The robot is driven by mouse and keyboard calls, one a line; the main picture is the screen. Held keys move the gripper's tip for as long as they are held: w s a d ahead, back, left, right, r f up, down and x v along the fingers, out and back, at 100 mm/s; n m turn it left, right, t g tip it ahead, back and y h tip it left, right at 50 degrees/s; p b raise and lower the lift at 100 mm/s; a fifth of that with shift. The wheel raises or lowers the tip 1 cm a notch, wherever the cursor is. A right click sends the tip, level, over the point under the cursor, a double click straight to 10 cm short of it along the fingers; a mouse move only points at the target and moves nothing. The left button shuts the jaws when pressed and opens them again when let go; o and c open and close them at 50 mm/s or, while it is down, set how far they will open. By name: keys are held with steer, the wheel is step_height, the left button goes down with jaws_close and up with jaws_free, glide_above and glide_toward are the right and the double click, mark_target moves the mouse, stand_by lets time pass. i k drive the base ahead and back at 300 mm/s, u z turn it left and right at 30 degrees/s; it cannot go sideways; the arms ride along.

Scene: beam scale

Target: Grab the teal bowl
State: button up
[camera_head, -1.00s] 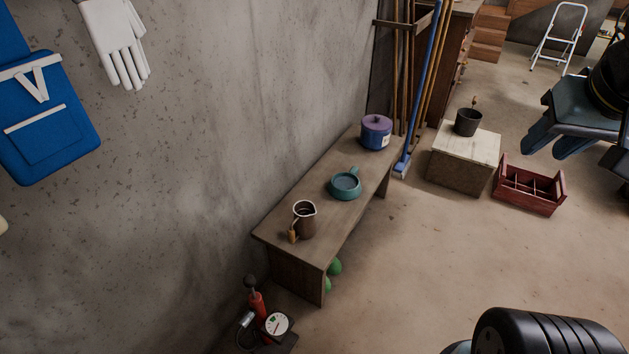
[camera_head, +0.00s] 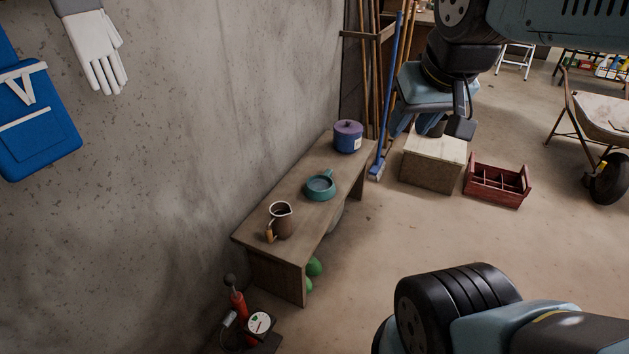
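The teal bowl (camera_head: 320,188) is round with a short handle at its back right. It sits upright on the wooden bench (camera_head: 252,235) along the wall, between a brown pitcher (camera_head: 283,222) and a purple lidded pot (camera_head: 348,138). My gripper (camera_head: 412,126) is at the upper right, well apart from the bowl. Its fingers point down in front of the pale block, with a gap between them and nothing seen in it. My arm comes in from the top right.
Brooms and poles (camera_head: 387,100) lean at the bench's far end. A pale block (camera_head: 433,170) and a red divided crate (camera_head: 497,184) stand to the right. A red pump with a gauge (camera_head: 260,323) is at the near end. Green round things (camera_head: 314,267) lie under the bench.

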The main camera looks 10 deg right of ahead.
mark_target(320, 187)
steer(key=z, duration=0.05)
steer(key=i, duration=1)
steer(key=u, duration=0.05)
